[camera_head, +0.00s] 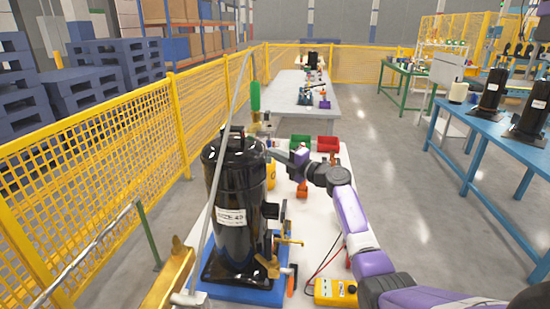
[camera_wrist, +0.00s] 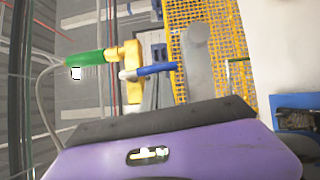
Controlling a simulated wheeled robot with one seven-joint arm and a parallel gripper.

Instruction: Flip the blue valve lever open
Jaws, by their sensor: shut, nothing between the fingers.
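The blue valve lever (camera_wrist: 156,70) shows in the wrist view, pointing right from a brass valve body (camera_wrist: 133,62). A green hose or handle (camera_wrist: 86,57) joins the valve on its left. In the head view the green part (camera_head: 255,96) stands above the black compressor's (camera_head: 236,195) right side, and the lever is too small to make out clearly. My gripper (camera_head: 274,152) is shut and empty, beside the compressor's upper right. In the wrist view the lever's free end is close to a grey finger-like part; I cannot tell whether they touch.
The compressor stands on a blue base on a white table (camera_head: 325,220). A yellow meter (camera_head: 335,291) with leads sits at the front right. A yellow mesh fence (camera_head: 90,165) runs along the left.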

